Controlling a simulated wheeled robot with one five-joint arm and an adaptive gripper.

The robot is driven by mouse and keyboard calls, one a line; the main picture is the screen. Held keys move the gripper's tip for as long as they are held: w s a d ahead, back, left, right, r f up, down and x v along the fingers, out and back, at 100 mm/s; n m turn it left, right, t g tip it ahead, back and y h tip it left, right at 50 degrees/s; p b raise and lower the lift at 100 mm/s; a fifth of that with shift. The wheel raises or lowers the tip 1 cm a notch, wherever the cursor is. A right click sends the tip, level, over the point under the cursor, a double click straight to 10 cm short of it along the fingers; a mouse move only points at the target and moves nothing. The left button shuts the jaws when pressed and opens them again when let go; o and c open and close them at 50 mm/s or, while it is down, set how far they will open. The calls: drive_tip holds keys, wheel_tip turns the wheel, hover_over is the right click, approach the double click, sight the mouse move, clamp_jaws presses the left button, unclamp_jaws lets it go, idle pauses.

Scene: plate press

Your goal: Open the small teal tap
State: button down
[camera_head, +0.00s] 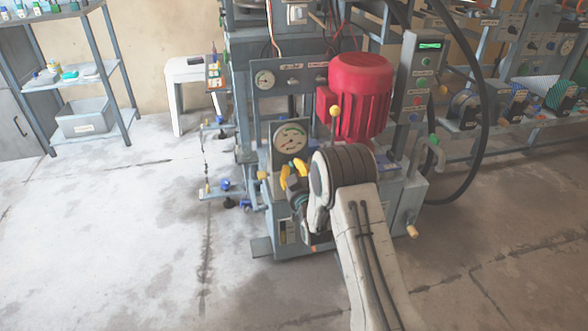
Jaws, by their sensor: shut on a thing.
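My gripper (294,178), with yellow fingers, is at the front of the press unit, just below the large round gauge (290,139). It is shut on a small fitting there, at the place of the small teal tap. The fingers and the dark wrist hide most of that fitting, so I cannot make out its teal colour or how far it is turned. My thick ribbed arm joint covers the panel to the right of the gripper.
A red motor (357,97) stands behind my arm, with a yellow-knobbed lever (334,112) beside it. A control box (419,78) is to its right. A crank handle (411,230) sticks out low at the right. The floor (120,240) at left is clear.

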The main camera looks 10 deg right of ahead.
drive_tip(key=shift+a, duration=0.1)
idle(0.4)
drive_tip(key=c, duration=1.1)
unclamp_jaws()
drive_tip(key=shift+c, duration=0.2)
drive_tip(key=s, duration=1.2)
